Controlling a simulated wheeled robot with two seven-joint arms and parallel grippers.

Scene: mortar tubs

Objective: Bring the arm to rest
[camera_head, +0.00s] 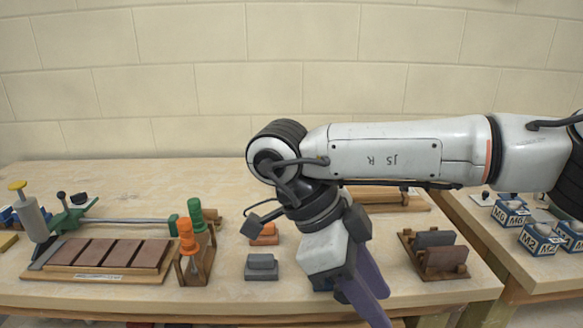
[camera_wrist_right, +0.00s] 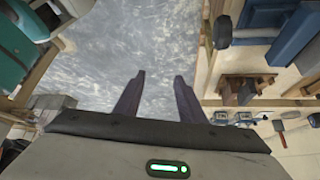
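My right arm reaches in from the right across the middle of the head view, above the workbench (camera_head: 130,304). Its gripper (camera_head: 382,304) hangs down over the front part of the bench, with purple fingers tilted toward the lower right. In the right wrist view the two fingers of this gripper (camera_wrist_right: 160,78) stand apart with nothing between them, over a mottled grey surface. My left gripper is in neither view. Blue-and-white tubs (camera_head: 540,238) with labels stand on a second table at the right edge.
A wooden rack (camera_head: 433,258) with dark blocks stands right of my gripper. A grey block (camera_head: 261,267) and an orange block (camera_head: 265,235) lie left of it. Further left are orange- and green-handled tools (camera_head: 187,234) and a board of brown tiles (camera_head: 108,253). A wall closes the back.

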